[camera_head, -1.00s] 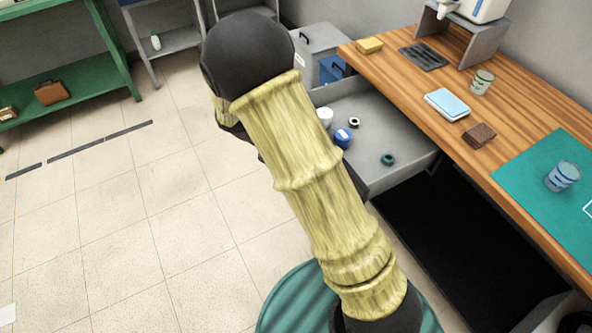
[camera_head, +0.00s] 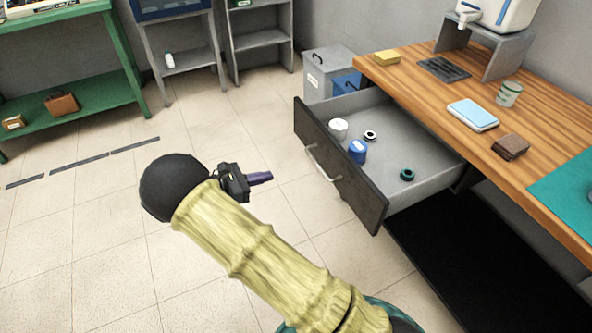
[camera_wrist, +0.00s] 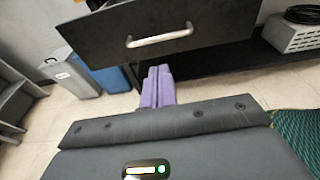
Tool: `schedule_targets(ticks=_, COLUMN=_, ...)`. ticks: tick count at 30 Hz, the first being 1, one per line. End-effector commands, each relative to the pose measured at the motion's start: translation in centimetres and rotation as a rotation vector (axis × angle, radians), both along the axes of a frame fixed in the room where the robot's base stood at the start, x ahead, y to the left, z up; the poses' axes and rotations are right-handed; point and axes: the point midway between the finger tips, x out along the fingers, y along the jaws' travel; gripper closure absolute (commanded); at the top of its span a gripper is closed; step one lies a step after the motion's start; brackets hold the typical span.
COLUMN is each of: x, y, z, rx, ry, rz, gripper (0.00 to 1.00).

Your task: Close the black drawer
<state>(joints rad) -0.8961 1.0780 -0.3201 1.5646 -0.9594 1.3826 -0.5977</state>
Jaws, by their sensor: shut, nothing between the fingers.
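The black drawer (camera_head: 340,168) stands pulled out from under the wooden table, with a dark front and a silver bar handle (camera_head: 323,165). Its grey inside holds a white container, a blue container (camera_head: 357,151), a small black-and-white ring and a green ring (camera_head: 407,174). In the wrist view the drawer front (camera_wrist: 190,35) and its handle (camera_wrist: 160,39) are ahead, above the fingertips. My gripper (camera_head: 268,177) has purple fingers, which are shut and empty. It is to the left of the drawer front, apart from it. The fingers (camera_wrist: 157,88) are side by side in the wrist view.
The wooden table (camera_head: 440,95) holds a sponge, a blue-topped box, a cup and a brown block. Shelves line the back wall. The floor (camera_head: 240,120) left of the drawer is clear.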

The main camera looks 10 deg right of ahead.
Motion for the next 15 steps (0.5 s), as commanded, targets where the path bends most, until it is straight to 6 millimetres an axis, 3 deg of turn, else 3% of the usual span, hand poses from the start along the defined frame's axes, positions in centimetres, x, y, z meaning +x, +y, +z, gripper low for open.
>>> schedule_targets(ticks=5, x=0.5, y=-1.5, z=-0.3, rx=-0.002, ry=-0.001, rz=-0.004, gripper=1.00)
schedule_targets(ticks=15, x=2.2, y=-6.9, z=-1.6, rx=-0.001, ry=0.002, rz=-0.005, gripper=1.00)
